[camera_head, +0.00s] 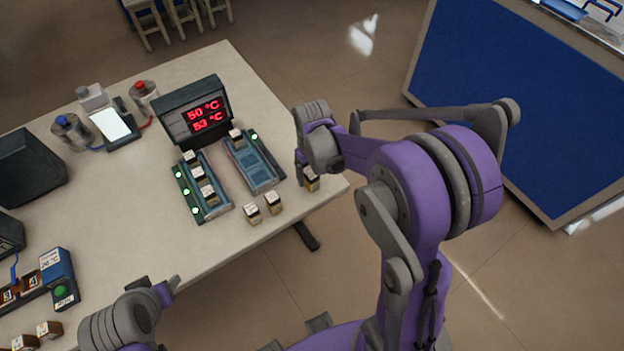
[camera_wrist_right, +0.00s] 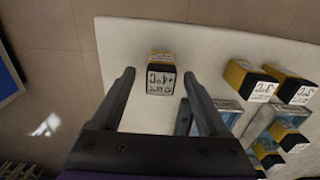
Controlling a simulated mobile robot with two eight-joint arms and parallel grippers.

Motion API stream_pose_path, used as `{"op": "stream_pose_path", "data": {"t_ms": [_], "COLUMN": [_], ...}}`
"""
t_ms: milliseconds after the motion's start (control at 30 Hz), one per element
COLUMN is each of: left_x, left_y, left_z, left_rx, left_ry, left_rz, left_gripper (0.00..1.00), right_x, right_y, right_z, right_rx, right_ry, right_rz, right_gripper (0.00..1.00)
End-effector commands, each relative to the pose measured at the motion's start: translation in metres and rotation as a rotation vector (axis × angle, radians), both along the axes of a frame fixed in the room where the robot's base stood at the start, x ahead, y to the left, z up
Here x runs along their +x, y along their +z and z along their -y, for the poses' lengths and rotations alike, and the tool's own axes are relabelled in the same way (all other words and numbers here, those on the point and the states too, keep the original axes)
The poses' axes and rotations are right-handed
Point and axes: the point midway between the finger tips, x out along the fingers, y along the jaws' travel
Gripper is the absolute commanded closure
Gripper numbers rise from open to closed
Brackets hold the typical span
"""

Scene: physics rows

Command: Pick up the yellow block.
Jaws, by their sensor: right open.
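Several small blocks with yellow and dark sides and white labels are in view; I cannot tell which one is meant. One block (camera_head: 312,183) stands on the table near its right edge, beside my right gripper (camera_head: 304,170), whose arm partly hides it. In the right wrist view this block (camera_wrist_right: 161,77) appears between the two open, empty fingers of my right gripper (camera_wrist_right: 160,85), with space on both sides. Two more blocks (camera_head: 273,202) (camera_head: 253,214) stand on the table to the left. My left gripper (camera_head: 168,288) is low at left; its opening is unclear.
A left rack (camera_head: 215,210) holds several blocks, and a right rack (camera_head: 257,170) holds one. A display (camera_head: 195,110) with red digits stands behind them. Bottles and devices stand further left on the table (camera_head: 120,240). A blue-sided counter (camera_head: 520,90) is across the floor.

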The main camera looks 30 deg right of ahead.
Motion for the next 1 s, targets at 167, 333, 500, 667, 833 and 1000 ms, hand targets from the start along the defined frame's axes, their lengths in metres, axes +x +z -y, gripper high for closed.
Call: {"op": "stream_pose_path", "data": {"t_ms": [167, 333, 500, 667, 833, 1000], "left_x": [-0.0005, -0.0005, -0.0005, -0.0005, -0.0005, -0.0005], "left_y": [-0.0013, -0.0012, -0.0012, -0.0012, -0.0012, -0.0012], "left_z": [0.0000, 0.0000, 0.0000, 0.0000, 0.0000, 0.0000], "left_rx": [0.000, 0.000, 0.000, 0.000, 0.000, 0.000], "left_ry": [0.000, 0.000, 0.000, 0.000, 0.000, 0.000], "left_rz": [-0.001, -0.001, -0.001, -0.001, -0.001, -0.001], "left_gripper": [0.45, 0.45, 0.45, 0.45, 0.45, 0.45], "right_x": [-0.0004, -0.0004, -0.0004, -0.0005, -0.0005, -0.0005], "right_y": [-0.0102, -0.0098, -0.0096, -0.0095, -0.0095, -0.0094], "right_z": [-0.0003, -0.0003, -0.0003, -0.0003, -0.0003, -0.0003], "right_rx": [0.000, 0.000, 0.000, 0.000, 0.000, 0.000], "right_ry": [0.000, 0.000, 0.000, 0.000, 0.000, 0.000], "right_rz": [0.000, 0.000, 0.000, 0.000, 0.000, 0.000], "right_gripper": [0.22, 0.24, 0.55, 0.84, 1.00, 1.00]}}
